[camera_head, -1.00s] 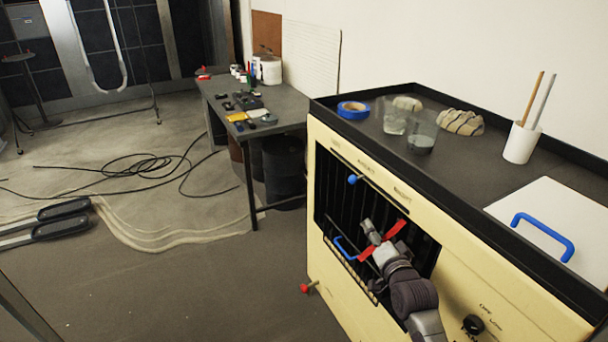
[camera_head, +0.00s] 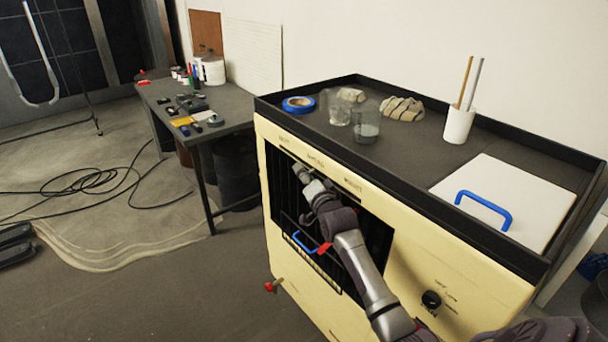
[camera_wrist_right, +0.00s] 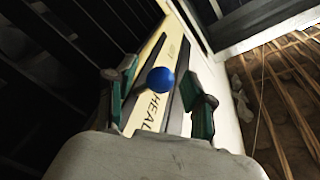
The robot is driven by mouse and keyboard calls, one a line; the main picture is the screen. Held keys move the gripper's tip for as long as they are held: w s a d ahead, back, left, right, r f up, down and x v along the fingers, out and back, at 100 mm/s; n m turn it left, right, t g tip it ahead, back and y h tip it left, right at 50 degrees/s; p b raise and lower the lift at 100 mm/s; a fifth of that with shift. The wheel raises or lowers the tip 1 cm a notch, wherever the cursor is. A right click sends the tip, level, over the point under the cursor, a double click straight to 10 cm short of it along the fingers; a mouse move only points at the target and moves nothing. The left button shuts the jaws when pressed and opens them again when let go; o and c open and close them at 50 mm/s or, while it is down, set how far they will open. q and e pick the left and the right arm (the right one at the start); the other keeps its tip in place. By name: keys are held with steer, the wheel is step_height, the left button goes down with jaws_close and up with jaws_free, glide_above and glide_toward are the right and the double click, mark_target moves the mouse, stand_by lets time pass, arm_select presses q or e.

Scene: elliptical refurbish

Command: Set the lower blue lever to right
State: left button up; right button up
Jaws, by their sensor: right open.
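A cream cabinet (camera_head: 406,268) has a dark slatted front opening with printed labels above it. In the right wrist view a blue ball knob (camera_wrist_right: 161,80) shows between the two fingers of my right gripper (camera_wrist_right: 159,70), which is open. I cannot tell whether a finger touches the ball. The ball's stem is not clear. In the head view my right gripper (camera_head: 303,178) is at the upper part of the opening, and the ball is hidden behind it. A blue bar handle (camera_head: 304,243) is lower on the opening. My left gripper is not in view.
A red knob (camera_head: 271,287) sticks out low at the cabinet's left. A black dial (camera_head: 431,300) is on the front right. Blue tape (camera_head: 299,104), glasses and a white lid with a blue handle (camera_head: 484,209) are on top. Cables (camera_head: 85,185) lie on the floor.

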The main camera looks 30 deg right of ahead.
steer(key=shift+w, duration=0.4)
steer(key=shift+c, duration=0.3)
jaws_close()
